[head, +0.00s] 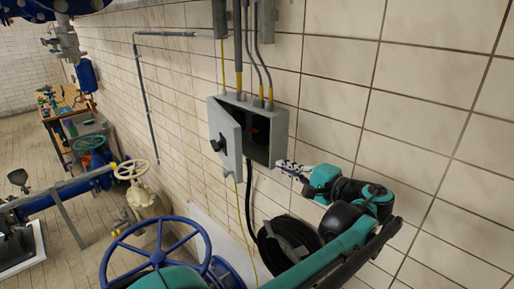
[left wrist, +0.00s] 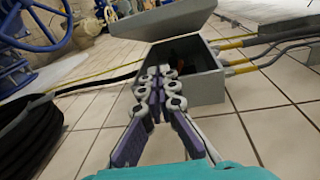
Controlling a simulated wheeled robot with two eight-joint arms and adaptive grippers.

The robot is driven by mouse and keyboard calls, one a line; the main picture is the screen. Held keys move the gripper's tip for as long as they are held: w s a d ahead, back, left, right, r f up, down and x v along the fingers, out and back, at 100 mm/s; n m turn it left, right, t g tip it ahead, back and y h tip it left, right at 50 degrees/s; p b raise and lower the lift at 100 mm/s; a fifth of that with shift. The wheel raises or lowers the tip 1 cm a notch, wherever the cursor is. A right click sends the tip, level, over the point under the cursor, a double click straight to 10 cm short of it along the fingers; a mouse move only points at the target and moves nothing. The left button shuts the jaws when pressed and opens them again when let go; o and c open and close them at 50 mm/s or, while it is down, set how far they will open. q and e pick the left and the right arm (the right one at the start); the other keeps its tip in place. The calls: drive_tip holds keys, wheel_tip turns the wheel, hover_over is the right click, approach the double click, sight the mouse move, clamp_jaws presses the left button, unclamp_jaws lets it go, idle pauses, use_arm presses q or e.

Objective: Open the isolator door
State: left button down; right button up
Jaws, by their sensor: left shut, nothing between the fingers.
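The grey isolator box (head: 281,137) is fixed to the tiled wall. Its door (head: 229,147), with a black knob (head: 217,145), stands swung part way out to the left. The dark interior shows to the right of the door. My left gripper (head: 281,166) is shut and empty, just below and right of the box's lower right corner. In the left wrist view its fingers (left wrist: 160,78) are together in front of the box (left wrist: 207,84), and the open door (left wrist: 160,17) shows above, apart from the fingers. My right gripper is not in view.
Conduits with yellow ends (head: 238,80) enter the box from above. A black cable hangs below it to a coiled black hose (head: 287,240). A blue handwheel (head: 158,257) and a cream handwheel (head: 130,169) stand to the left. The wall to the right is bare.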

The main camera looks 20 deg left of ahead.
use_arm(q)
drive_tip(key=w+a+r+t+p, duration=0.1)
drive_tip(key=a+r+p, duration=0.2)
drive_tip(key=a, duration=0.6)
drive_tip(key=shift+w+a+y+p, duration=0.15)
drive_tip(key=shift+a+y+p, duration=0.2)
drive_tip(key=shift+y+p, duration=0.05)
drive_tip(key=shift+w, duration=0.15)
